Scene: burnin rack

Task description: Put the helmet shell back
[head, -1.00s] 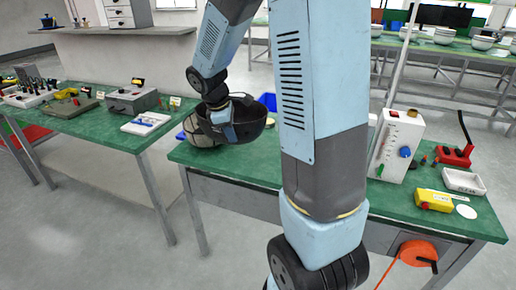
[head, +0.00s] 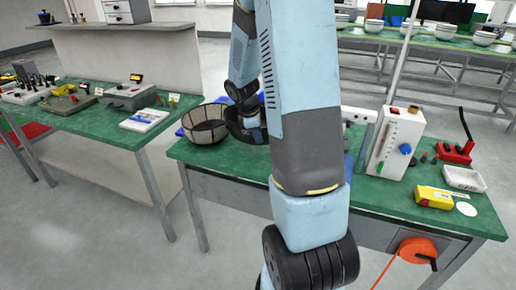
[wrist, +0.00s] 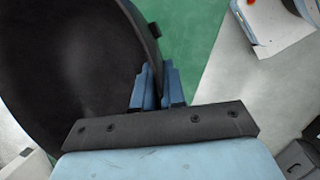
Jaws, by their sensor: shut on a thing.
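The helmet shell (wrist: 60,70) is a dark, smooth, bowl-like thing that fills the left of the wrist view. My gripper (wrist: 158,78) is shut on its rim, with the blue fingers on either side of the wall. In the head view the black shell (head: 246,134) is at the left end of the green bench (head: 225,169), largely hidden behind my arm. Whether it touches the bench I cannot tell. A grey-brown mesh bowl (head: 204,127) stands on the bench just left of the shell.
Something blue shows behind the mesh bowl. A white box with a blue knob (head: 396,143), a red press (head: 457,152), a white tray (head: 464,179) and a yellow device (head: 433,197) occupy the bench's right. Another green bench (head: 80,123) stands left across a floor gap.

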